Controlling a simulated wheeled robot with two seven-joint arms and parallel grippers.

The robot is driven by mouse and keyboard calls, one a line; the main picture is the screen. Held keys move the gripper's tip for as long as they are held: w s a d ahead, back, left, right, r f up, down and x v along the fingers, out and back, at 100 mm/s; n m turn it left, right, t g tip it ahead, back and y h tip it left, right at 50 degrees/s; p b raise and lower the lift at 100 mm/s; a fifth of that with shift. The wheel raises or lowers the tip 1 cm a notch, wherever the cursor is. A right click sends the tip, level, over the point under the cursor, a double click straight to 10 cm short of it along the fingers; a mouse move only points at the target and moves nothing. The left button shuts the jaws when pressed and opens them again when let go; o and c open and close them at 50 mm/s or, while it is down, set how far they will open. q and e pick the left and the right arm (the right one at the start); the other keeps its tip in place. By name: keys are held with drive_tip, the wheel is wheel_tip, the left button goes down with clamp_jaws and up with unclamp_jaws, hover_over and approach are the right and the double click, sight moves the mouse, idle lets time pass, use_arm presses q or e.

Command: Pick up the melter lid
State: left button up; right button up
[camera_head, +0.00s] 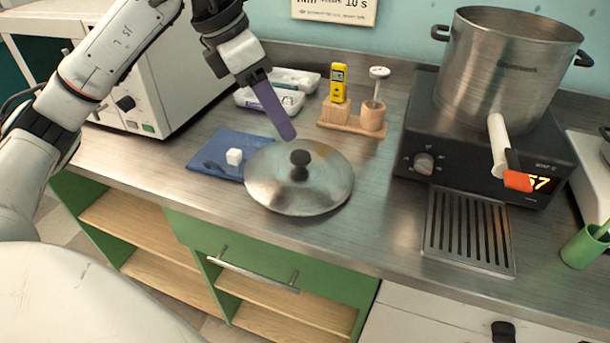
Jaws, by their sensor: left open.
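The melter lid (322,187) is a round metal lid with a black knob (300,163) on top. It lies flat on the metal counter, just right of a blue mat. My left gripper (283,130) comes in from the upper left and points down. It is above and a little behind the lid, apart from the knob. Its purple finger shows edge-on, and nothing is seen held. A large metal pot (505,70) stands without a lid on the dark heater (400,155) at the right. My right gripper is not in view.
Behind the lid are white trays (290,80) and a wooden stand (350,122) with a yellow device (338,83). A white boxy machine (165,90) stands at left. A green cup (583,248) is near the right edge.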

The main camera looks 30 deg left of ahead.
sight(298, 155)
use_arm(q)
drive_tip(key=x, duration=0.9)
drive_tip(key=shift+s+d+f, duration=0.1)
drive_tip(key=shift+d+f, duration=0.05)
drive_tip(key=shift+f, duration=0.15)
drive_tip(key=shift+c, duration=0.5)
drive_tip(key=shift+r, duration=0.1)
clamp_jaws()
